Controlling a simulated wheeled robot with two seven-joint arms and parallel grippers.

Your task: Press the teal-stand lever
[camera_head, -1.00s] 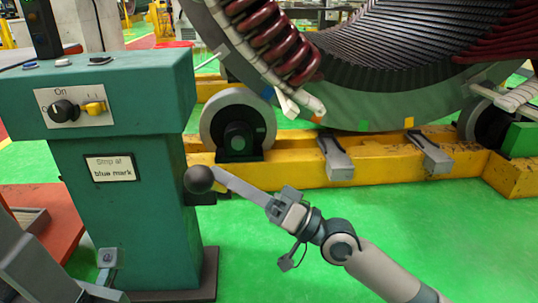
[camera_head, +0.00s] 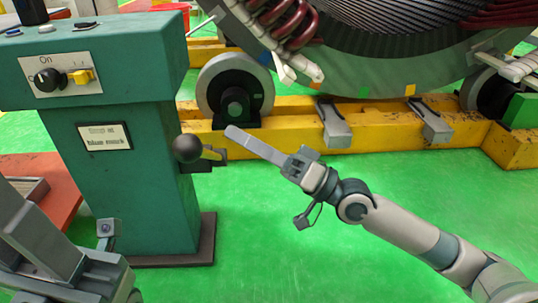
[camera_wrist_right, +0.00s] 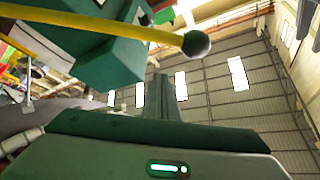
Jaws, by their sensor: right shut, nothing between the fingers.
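The teal stand (camera_head: 150,195) is at the left of the head view. My right gripper (camera_head: 232,132) is shut and empty, right of the knob and slightly higher in the picture, with a visible gap. In the right wrist view the knob (camera_wrist_right: 196,44) ends a yellow shaft (camera_wrist_right: 110,25), above my gripper's fingers (camera_wrist_right: 166,92). My left gripper (camera_head: 45,240) shows partly at the lower left; its opening is unclear.
The stand's panel has a black rotary knob (camera_head: 47,80) and a yellow switch (camera_head: 81,76). A sign (camera_head: 103,136) reads "Stop at blue mark". The stator ring (camera_head: 390,90) rests on rollers (camera_head: 235,95) over a yellow frame (camera_head: 375,130). Green floor (camera_head: 270,230) is clear around my right arm.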

